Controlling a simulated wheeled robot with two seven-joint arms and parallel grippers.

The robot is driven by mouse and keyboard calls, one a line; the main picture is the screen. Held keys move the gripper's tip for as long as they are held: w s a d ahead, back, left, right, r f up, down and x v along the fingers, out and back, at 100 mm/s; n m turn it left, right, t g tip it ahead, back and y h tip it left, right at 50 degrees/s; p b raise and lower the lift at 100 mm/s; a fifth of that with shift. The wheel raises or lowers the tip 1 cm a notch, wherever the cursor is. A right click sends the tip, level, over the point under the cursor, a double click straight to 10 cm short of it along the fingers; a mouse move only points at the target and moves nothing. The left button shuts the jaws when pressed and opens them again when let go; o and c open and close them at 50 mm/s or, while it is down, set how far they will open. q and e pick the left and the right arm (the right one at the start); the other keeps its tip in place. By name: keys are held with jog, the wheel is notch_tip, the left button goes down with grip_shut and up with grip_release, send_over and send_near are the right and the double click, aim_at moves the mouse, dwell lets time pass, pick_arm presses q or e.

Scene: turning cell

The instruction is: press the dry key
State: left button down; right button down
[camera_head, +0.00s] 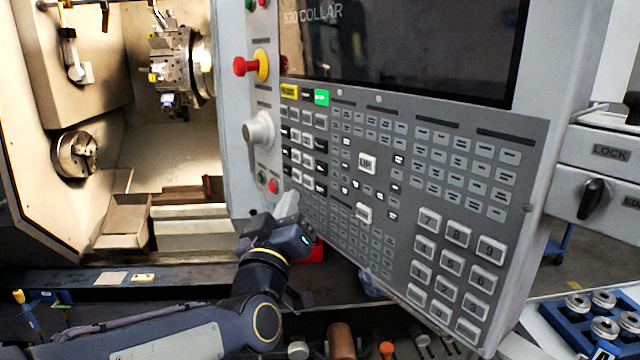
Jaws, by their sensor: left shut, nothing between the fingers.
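The control panel (400,130) fills the middle and right of the head view, tilted in the picture, with rows of small keys. The key labels are too small to read surely, so I cannot tell which one is the dry key. One larger white key (367,163) stands out in the middle, with another pale one (363,213) below it. A green key (322,97) and a yellow key (289,92) are at the upper left. My left gripper (288,203) is shut and empty at the panel's lower left edge; I cannot tell whether it touches the panel. My right gripper is out of view.
A red and yellow emergency stop (252,66) and a grey knob (259,131) stick out left of the keys. The lathe chuck (77,154) lies in the open machine at left. A blue parts tray (590,325) is at lower right.

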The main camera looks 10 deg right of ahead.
aim_at(316, 181)
pick_arm(q)
jog(key=shift+w+d, duration=0.4)
jog(key=shift+d, duration=0.25)
jog(key=shift+w+d, duration=0.35)
jog(key=shift+d, duration=0.25)
dwell(1.2)
jog(key=shift+w+d, duration=0.2)
jog(key=shift+d, duration=0.2)
jog(key=shift+w+d, duration=0.15)
jog(key=shift+d, duration=0.1)
dwell(0.6)
jog(key=shift+a+b, duration=0.1)
jog(key=shift+b, duration=0.3)
jog(key=shift+s+a+b, duration=0.3)
jog(key=shift+s+a, duration=0.05)
jog(key=shift+a, duration=0.2)
